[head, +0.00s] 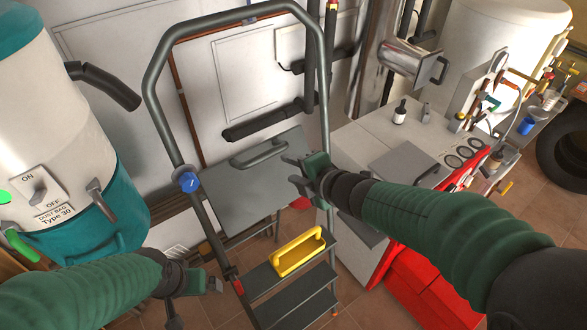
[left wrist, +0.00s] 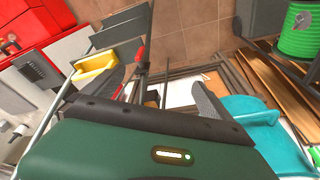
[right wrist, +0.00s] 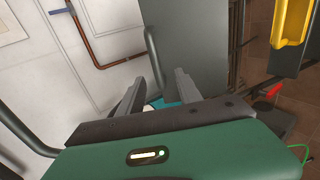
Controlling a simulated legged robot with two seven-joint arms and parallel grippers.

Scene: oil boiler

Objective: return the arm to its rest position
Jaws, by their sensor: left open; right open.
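My right gripper (head: 292,172) is stretched out in front of the ladder, beside the grey panel (head: 255,180) with its dark handle. My left gripper (head: 212,284) is low at the left, near the ladder's left rail. In the left wrist view its fingers reach past a dark bar, with nothing visible held. Both arms are green and ribbed.
A folding ladder (head: 151,90) stands close ahead, with a yellow-handled object (head: 299,252) on its step. A white and teal tank (head: 70,150) is at left. A grey and red boiler (head: 375,145) stands right of the ladder. A tyre (head: 563,150) is far right.

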